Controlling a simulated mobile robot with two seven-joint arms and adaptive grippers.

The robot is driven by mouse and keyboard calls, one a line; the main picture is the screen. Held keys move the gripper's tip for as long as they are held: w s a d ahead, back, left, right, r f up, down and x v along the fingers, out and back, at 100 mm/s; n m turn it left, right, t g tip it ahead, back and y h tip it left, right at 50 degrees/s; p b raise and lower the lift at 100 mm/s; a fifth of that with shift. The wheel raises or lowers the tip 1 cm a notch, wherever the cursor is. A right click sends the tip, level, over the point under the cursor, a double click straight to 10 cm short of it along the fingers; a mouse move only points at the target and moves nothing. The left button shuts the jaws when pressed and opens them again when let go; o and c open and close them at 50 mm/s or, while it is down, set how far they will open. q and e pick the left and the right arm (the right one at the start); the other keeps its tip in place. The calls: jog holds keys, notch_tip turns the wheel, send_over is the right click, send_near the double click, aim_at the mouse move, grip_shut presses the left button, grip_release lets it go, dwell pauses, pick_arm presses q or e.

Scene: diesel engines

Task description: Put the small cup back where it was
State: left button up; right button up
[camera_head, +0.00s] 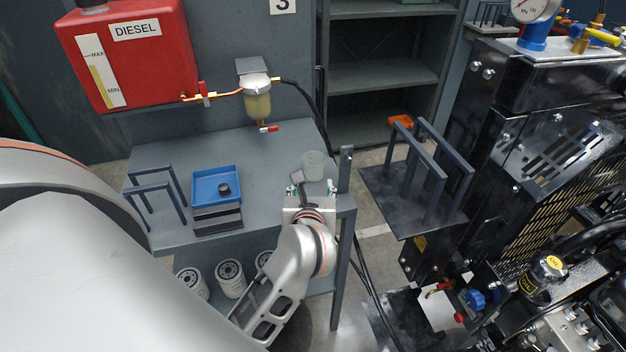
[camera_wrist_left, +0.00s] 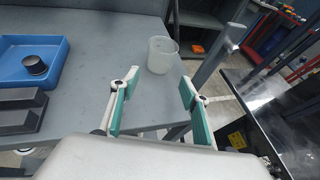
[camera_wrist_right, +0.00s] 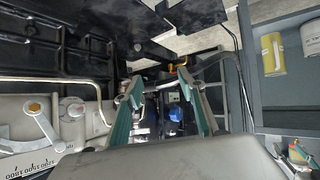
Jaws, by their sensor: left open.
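The small cup (camera_head: 314,164) is clear, whitish and upright on the grey bench near its right edge. It also shows in the left wrist view (camera_wrist_left: 161,54). My left gripper (camera_head: 311,189) is open and empty at the near side of the cup. In the left wrist view the cup stands just beyond the gap between the parted fingertips (camera_wrist_left: 159,79), apart from them. My right gripper (camera_wrist_right: 160,80) is open and empty in its wrist view, facing dark engine parts. The head view does not show it.
A blue tray (camera_head: 208,174) with a black round part (camera_head: 223,189) sits left of the cup on the bench (camera_head: 270,150). A post (camera_head: 345,168) rises at the bench's right edge. A fuel filter (camera_head: 257,102) hangs behind. Bench space between tray and cup is clear.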

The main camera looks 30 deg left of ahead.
pick_arm(q)
jog(key=shift+v, duration=1.25)
notch_tip(320, 180, up, 7)
jog(key=m+t+y, duration=0.1)
jog(key=m+t, duration=0.7)
jog(key=m, duration=0.8)
jog(key=s+d+f+m+h, duration=0.2)
jog(key=d+f+m+h, duration=0.7)
jog(key=m, duration=0.7)
jog(key=s+f+m+g, duration=0.3)
jog(key=f+m, duration=0.2)
jog(key=f, duration=0.3)
jog(key=s+d+f+m+g+h, duration=0.1)
jog(key=s+f+m+g, duration=0.2)
jog(key=f, duration=0.5)
jog(key=s+f+m+g+h, duration=0.1)
jog(key=s+f+m+g, duration=0.1)
jog(key=s+f+m, duration=0.3)
notch_tip(320, 180, down, 3)
jog(key=shift+d+f+m+g, duration=0.15)
jog(key=shift+d+m+g, duration=0.2)
jog(key=shift+m, duration=0.55)
jog(key=shift+s+a, duration=0.1)
jog(key=shift+s, duration=0.05)
